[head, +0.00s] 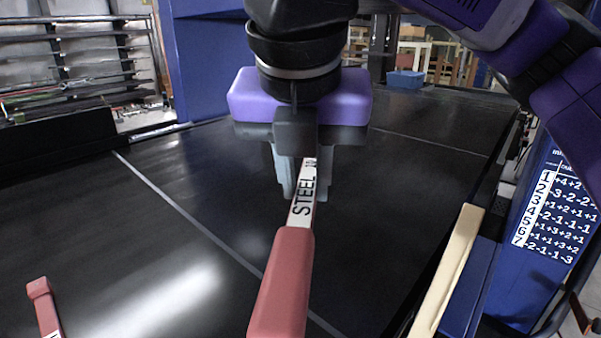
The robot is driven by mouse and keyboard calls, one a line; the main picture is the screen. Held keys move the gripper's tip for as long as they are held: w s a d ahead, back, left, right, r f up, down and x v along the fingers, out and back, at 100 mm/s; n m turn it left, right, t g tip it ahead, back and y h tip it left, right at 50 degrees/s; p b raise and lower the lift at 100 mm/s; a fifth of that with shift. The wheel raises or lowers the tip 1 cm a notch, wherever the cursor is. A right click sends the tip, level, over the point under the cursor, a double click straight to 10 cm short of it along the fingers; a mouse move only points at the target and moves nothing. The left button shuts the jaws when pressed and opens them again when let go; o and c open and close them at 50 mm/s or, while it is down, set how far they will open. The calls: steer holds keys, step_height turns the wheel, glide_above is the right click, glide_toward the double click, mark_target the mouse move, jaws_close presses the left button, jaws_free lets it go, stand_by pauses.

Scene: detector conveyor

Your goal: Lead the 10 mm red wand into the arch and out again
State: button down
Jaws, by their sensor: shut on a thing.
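My gripper (296,188) points down over the black belt in the middle of the head view, shut on a red wand (285,275). The wand's white label reads "STEEL" and a small mark that I cannot read surely. Its red end reaches toward the camera, and its far end is hidden by my gripper. A second red wand (42,300) with a white label shows partly at the lower left, apart from my gripper. A large blue upright panel (205,70) stands beyond the belt and may be one side of the arch; my arm hides much of that area.
The black conveyor belt (175,195) has pale lines across it and is largely clear. A cream bar (450,265) lies along the right edge. A blue panel with a number chart (560,205) stands at the right. Metal racks (75,65) are at the far left.

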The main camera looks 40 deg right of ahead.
steer(key=w+d+b, duration=0.3)
steer(key=d, duration=3.7)
steer(key=s+a+p, duration=0.1)
steer(key=a, duration=1.2)
steer(key=s+a+p, duration=0.1)
steer(key=a, duration=1.3)
steer(key=s+a+p, duration=0.1)
steer(key=a, duration=1.2)
steer(key=shift+a, duration=0.15)
